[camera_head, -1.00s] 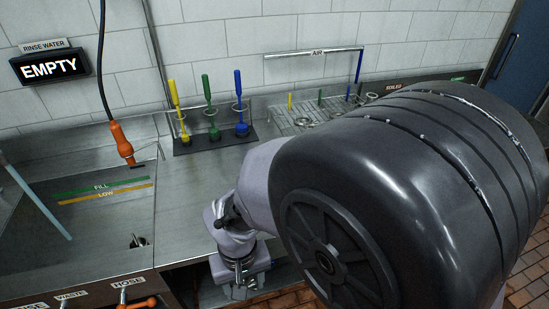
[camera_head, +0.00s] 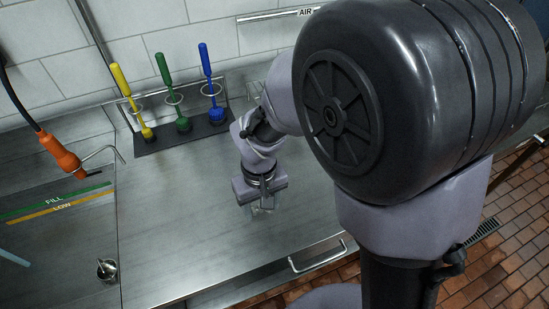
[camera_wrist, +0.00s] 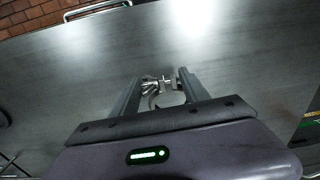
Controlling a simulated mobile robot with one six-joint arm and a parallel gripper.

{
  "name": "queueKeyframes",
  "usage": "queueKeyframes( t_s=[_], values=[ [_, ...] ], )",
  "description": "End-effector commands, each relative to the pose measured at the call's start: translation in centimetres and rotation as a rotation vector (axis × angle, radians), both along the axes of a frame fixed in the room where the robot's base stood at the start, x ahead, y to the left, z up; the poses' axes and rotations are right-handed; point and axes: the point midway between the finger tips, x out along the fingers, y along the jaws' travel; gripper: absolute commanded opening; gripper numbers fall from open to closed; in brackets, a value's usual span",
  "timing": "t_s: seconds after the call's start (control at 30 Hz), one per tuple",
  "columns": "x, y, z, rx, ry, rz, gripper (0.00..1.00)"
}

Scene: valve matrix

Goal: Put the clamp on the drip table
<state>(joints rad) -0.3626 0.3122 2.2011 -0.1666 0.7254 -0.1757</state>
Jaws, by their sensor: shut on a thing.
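My gripper (camera_head: 262,203) hangs over the bare steel worktop, in front of the brush rack. In the wrist view my gripper (camera_wrist: 160,82) is shut on the clamp (camera_wrist: 162,95), a small metal ring-shaped piece with a bolt part at its far side. In the head view the clamp is hard to make out below the jaws. The drip table is almost wholly hidden behind my arm; only what seems to be a bit of its left edge (camera_head: 254,91) shows beneath the AIR bar.
Yellow, green and blue brushes stand in a dark rack (camera_head: 182,136) at the back wall. A sink with an orange hose nozzle (camera_head: 61,153) lies at the left. A handle (camera_head: 318,258) sticks out at the worktop's front edge. The worktop (camera_head: 180,220) around my gripper is clear.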

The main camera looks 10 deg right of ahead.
Motion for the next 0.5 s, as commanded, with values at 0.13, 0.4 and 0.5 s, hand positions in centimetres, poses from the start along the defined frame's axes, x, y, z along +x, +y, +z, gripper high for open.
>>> queueKeyframes(
  t_s=[0.13, 0.4, 0.5],
  values=[
    [2.6, -3.5, -0.6, 0.0, -0.001, -0.005, 0.07],
    [4.4, -6.1, -1.6, 0.0, 0.001, 0.001, 0.07],
    [4.3, -6.0, -4.1, -0.001, 0.002, 0.001, 0.07]
  ],
)
